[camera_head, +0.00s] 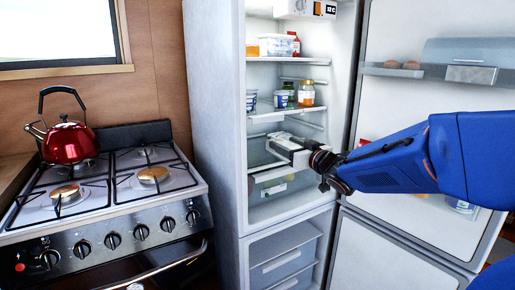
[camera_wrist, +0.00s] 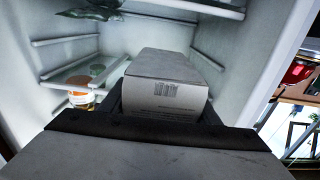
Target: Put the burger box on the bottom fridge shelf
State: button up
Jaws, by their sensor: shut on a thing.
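The burger box (camera_wrist: 168,84), a pale grey carton with a barcode-like print, sits between the fingers of my gripper (camera_wrist: 163,106) in the wrist view. My gripper (camera_head: 288,147) is shut on it and reaches through the open fridge front, in the lower part of the fridge compartment. In the head view the box is small and hard to tell from the gripper. The bottom fridge shelf (camera_head: 257,168) lies below the gripper, above a clear drawer. I see a gap between the gripper and this shelf, but part of the shelf is hidden by my gripper and arm.
The middle shelf (camera_head: 262,116) above holds several jars and tubs, including an orange jar (camera_head: 306,93). The fridge door (camera_head: 405,225) stands open on the right, beside my arm. The fridge side wall (camera_head: 215,120) bounds the left. A stove (camera_head: 100,215) with a red kettle (camera_head: 68,142) stands left.

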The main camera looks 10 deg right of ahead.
jog(key=x, duration=0.6)
jog(key=f+x, duration=0.1)
jog(key=x, duration=0.5)
jog(key=f+x, duration=0.1)
jog(key=x, duration=0.5)
jog(key=shift+w, duration=0.2)
jog(key=shift+a+f, duration=0.1)
jog(key=shift+f, duration=2.4)
jog(key=shift+w+f, duration=0.15)
jog(key=shift+w, duration=0.05)
jog(key=o, duration=1.2)
